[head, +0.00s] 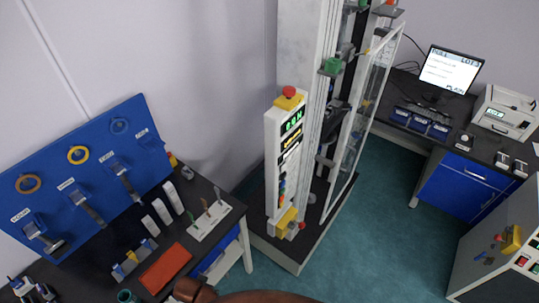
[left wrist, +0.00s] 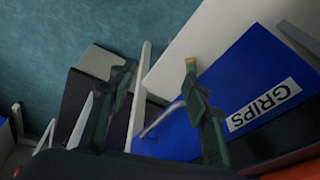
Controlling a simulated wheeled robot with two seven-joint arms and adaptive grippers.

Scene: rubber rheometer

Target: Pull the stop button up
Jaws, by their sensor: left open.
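A red mushroom stop button (head: 289,92) on a yellow base sits on top of the white control panel (head: 284,160) of the tall testing machine in the head view. A second yellow box (head: 286,222) with a red knob is low on the same machine. Another yellow block with a red part (head: 511,240) is on the grey cabinet at the right edge. My left gripper (left wrist: 160,66) shows in the left wrist view, open and empty, with its fingers apart over a blue drawer front (left wrist: 240,90) labelled GRIPS. No stop button shows there. My right gripper is not in view.
A dark bench (head: 100,262) at left holds a blue tool board (head: 90,185), an orange-red mat (head: 165,268) and a white rack (head: 217,220). A brown rounded object (head: 250,297) shows at the bottom edge. Teal floor (head: 372,220) is open right of the machine.

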